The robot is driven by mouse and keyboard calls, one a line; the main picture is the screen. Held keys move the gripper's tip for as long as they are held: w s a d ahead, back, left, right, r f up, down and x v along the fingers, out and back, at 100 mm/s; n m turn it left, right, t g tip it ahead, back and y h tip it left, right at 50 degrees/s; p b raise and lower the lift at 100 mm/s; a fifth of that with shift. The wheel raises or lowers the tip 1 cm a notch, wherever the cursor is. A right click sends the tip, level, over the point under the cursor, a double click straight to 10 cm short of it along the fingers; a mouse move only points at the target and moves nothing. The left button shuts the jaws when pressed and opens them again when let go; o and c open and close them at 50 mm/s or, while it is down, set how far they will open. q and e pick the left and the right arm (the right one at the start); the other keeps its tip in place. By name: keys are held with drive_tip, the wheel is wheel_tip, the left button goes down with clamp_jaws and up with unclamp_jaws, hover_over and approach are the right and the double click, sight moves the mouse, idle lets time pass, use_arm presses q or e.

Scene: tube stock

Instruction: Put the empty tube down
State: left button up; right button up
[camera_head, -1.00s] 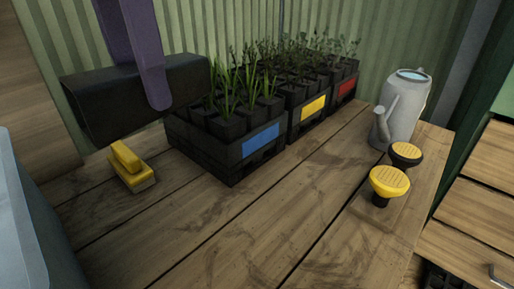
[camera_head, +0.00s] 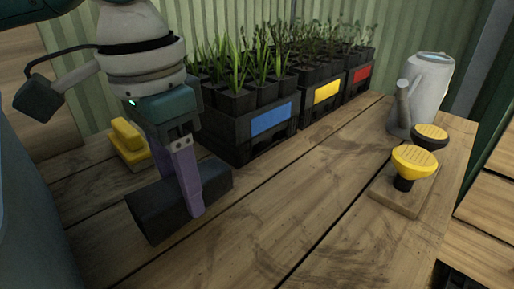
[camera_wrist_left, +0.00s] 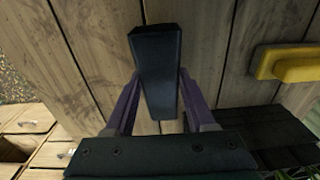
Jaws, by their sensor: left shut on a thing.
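The empty tube is a dark, blackish piece (camera_head: 158,213) in the head view, lying level over the left part of the wooden bench. My left gripper (camera_head: 196,210) points down and is shut on the tube, with its purple fingers across it. In the left wrist view the tube (camera_wrist_left: 157,65) sits between the two purple fingers (camera_wrist_left: 157,100). The tube is at or just above the planks; I cannot tell whether it touches them. My right gripper is not in view.
A yellow brush (camera_head: 128,142) lies behind the tube. Crates of seedlings with blue (camera_head: 271,119), yellow (camera_head: 327,90) and red (camera_head: 361,74) labels line the back. A watering can (camera_head: 425,95) and yellow (camera_head: 414,160) and black (camera_head: 430,137) roses stand right. The bench middle (camera_head: 290,190) is clear.

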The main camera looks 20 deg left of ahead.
sight(176, 185)
use_arm(q)
wheel_tip(176, 185, down, 2)
drive_tip(key=shift+f, duration=0.1)
drive_tip(key=o, duration=1.3)
drive_tip(key=shift+f, duration=0.1)
drive_tip(key=r+p, duration=0.1)
drive_tip(key=r, duration=0.3)
drive_tip(key=r+p, duration=0.1)
drive_tip(key=r, duration=0.3)
drive_tip(key=r+p, duration=0.1)
drive_tip(key=r, duration=0.3)
drive_tip(key=shift+s+r+p, duration=0.2)
drive_tip(key=shift+s+p, duration=0.05)
drive_tip(key=shift+p, duration=0.1)
